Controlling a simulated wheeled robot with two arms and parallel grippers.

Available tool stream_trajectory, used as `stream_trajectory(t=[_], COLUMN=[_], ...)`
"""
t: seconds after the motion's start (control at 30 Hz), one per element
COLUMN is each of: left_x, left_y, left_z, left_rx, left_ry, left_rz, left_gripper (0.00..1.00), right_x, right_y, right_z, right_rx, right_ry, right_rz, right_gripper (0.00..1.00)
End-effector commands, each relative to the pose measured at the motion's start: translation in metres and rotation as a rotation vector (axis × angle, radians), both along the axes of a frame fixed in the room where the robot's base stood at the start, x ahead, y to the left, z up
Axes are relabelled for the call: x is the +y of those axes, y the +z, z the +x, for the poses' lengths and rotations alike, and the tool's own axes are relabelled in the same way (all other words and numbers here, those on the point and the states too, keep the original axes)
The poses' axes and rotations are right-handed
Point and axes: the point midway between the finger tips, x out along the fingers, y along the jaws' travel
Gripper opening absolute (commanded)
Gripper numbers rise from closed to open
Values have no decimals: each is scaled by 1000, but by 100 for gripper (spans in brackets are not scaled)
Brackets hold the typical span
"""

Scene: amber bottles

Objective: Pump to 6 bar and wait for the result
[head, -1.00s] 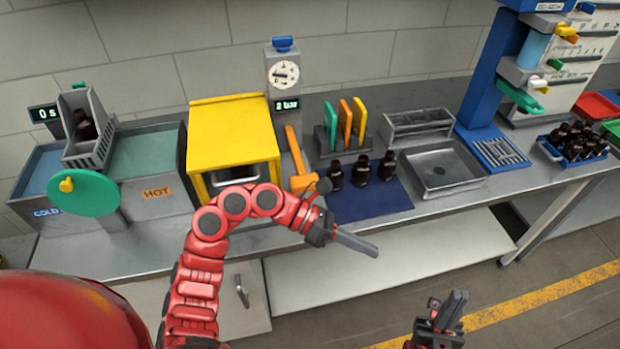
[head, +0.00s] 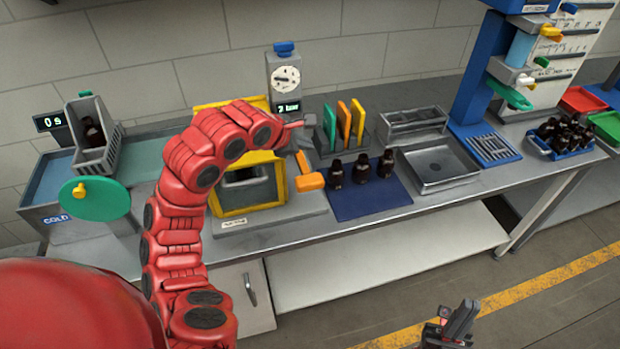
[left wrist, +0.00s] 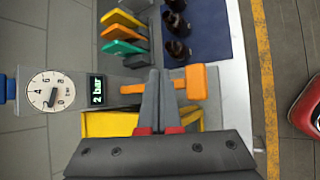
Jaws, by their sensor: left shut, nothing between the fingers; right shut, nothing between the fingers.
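The grey gauge unit with a white dial (head: 286,78) stands behind the yellow-framed chamber (head: 248,196). Its display (left wrist: 97,91) reads 2 bar in the left wrist view, where the dial (left wrist: 51,92) also shows. The orange pump lever (head: 310,182) is beside the chamber's right side; its handle (left wrist: 196,82) shows in the left wrist view. My left gripper (head: 302,160) is shut and empty, its fingers overlapping the lever's shaft in both views; I cannot tell if they touch. My right gripper (head: 463,316) is shut and empty, low in front of the bench.
Three dark bottles (head: 361,168) stand on a blue mat (head: 372,203). Green, yellow and orange plates (head: 343,121) stand in a rack behind them. A metal tray (head: 438,167) and a blue press (head: 478,70) are further right. My left arm covers part of the chamber.

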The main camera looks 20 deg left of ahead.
Motion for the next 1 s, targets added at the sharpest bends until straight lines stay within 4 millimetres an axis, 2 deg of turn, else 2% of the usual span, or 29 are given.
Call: stream_trajectory(t=[0.37,0.57,0.77,0.83,1.0], left_x=[-1,-1,-1,-1,-1], left_y=[-11,-33,-64,-79,-89], left_z=[0,-1,-1,0,0], left_rx=[3,4,7,2,2], left_ry=[-3,-1,-2,-2,-2], left_rz=[-3,-4,-4,-1,-3], left_gripper=[0,0,0,0,0], right_x=[0,0,0,0,0], right_y=[0,0,-2,-19,-31], right_z=[0,0,0,0,0], right_rx=[0,0,0,0,0], right_ry=[0,0,0,0,0], right_rz=[0,0,0,0,0], right_gripper=[0,0,0,0,0])
